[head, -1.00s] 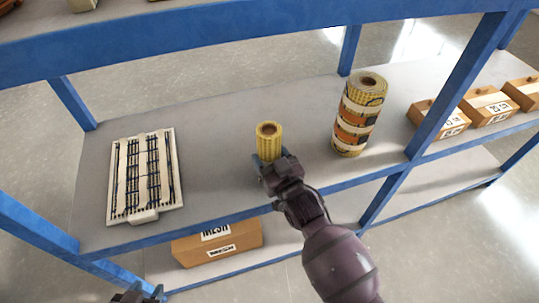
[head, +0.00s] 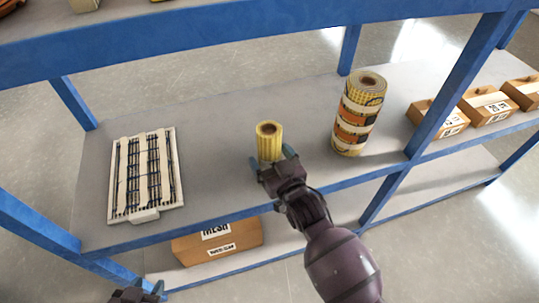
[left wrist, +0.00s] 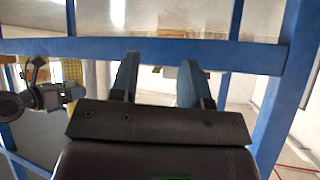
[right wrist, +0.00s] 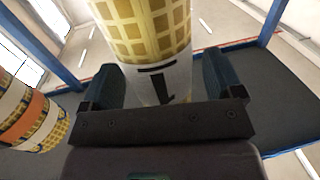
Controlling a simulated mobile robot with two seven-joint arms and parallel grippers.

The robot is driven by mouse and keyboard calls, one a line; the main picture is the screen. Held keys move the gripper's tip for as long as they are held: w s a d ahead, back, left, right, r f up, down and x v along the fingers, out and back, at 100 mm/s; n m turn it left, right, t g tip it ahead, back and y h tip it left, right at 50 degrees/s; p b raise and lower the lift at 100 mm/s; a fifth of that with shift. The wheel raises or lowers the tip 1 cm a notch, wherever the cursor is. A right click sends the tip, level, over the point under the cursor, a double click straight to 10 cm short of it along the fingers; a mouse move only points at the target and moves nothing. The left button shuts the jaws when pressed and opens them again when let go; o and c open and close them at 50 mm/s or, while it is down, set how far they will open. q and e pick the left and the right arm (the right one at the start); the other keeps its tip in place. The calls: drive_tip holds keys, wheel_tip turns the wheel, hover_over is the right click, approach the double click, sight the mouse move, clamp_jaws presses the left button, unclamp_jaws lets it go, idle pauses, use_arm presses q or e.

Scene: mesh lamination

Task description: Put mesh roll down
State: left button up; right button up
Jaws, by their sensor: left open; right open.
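The small yellow mesh roll (head: 269,141) stands upright on the grey shelf, near its middle. My right gripper (head: 273,163) is open at the near side of the roll. In the right wrist view the roll (right wrist: 150,35), with a yellow grid pattern and a white lower band, stands between the spread fingers (right wrist: 163,85); I see gaps beside it. My left gripper (head: 140,290) is low at the bottom left, in front of the shelf. In the left wrist view its fingers (left wrist: 157,80) are apart with nothing between them.
A taller yellow and orange roll (head: 357,115) stands to the right on the shelf (head: 220,120). A white rack with dark strands (head: 146,175) lies left. Blue posts (head: 455,85) and small boxes (head: 490,103) are further right. A mesh box (head: 217,245) sits below.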

drive_tip(key=p+v, duration=0.1)
drive_tip(key=v, duration=1)
drive_tip(key=shift+s+d, duration=0.1)
drive_tip(key=s+d+f+m+g+h, duration=0.2)
drive_tip(key=s+d+f+h, duration=0.2)
drive_tip(key=s+d, duration=0.5)
drive_tip(key=s+d+f+m+g+h, duration=0.2)
drive_tip(key=s+d+f+g+h, duration=0.1)
drive_tip(key=s+d, duration=0.6)
drive_tip(key=d+f+h, duration=0.1)
drive_tip(key=d+f, duration=0.1)
drive_tip(key=d, duration=0.1)
drive_tip(key=shift+s+d, duration=0.2)
drive_tip(key=shift+s, duration=0.05)
